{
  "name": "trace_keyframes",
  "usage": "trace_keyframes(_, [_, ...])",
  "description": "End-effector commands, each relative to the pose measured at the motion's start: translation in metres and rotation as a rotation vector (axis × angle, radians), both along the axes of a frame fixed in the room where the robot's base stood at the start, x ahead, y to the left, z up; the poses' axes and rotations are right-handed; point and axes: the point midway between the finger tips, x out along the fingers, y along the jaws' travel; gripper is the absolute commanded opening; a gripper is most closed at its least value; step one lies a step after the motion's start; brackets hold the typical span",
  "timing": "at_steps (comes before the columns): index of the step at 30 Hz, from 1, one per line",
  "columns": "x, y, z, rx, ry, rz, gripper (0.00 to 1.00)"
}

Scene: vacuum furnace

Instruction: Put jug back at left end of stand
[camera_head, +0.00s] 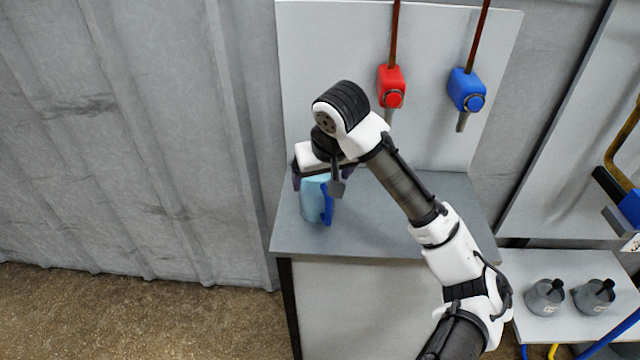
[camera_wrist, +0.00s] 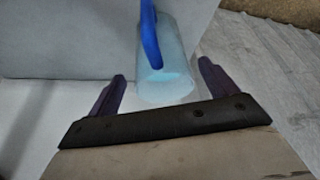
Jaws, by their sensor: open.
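A translucent light-blue jug (camera_head: 312,200) with a dark-blue handle stands upright at the left end of the grey stand (camera_head: 400,240), below my gripper. My gripper (camera_head: 316,180) is above the jug, with its fingers around the jug's upper part; the jug's top is hidden by the gripper in the head view. In the wrist view the jug (camera_wrist: 165,75) lies between and beyond the two dark purple fingers of my gripper (camera_wrist: 160,85). The fingers are wide apart, and I see a gap on both sides of the jug.
A red tap (camera_head: 392,85) and a blue tap (camera_head: 467,90) hang on the panel behind the stand. A lower shelf (camera_head: 560,322) at the right holds two grey pots (camera_head: 545,297). A corrugated wall (camera_head: 130,140) is at the left. The stand's middle is clear.

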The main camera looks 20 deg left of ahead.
Motion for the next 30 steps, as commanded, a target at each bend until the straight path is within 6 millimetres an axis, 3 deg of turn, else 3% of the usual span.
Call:
trace_keyframes(3, [-0.008,-0.007,0.028,-0.001,-0.007,0.000,0.85])
trace_keyframes(9, [-0.018,-0.015,0.059,-0.002,-0.004,-0.001,0.85])
trace_keyframes(15, [-0.023,-0.019,0.072,-0.001,-0.001,0.000,0.85])
trace_keyframes(23, [-0.024,-0.017,0.074,0.006,-0.003,0.004,0.85])
trace_keyframes(26, [-0.026,0.007,0.076,0.069,-0.042,0.050,0.85])
trace_keyframes(29, [-0.033,0.062,0.087,0.232,-0.141,0.158,0.85])
trace_keyframes(30, [-0.040,0.091,0.096,0.323,-0.198,0.217,0.85])
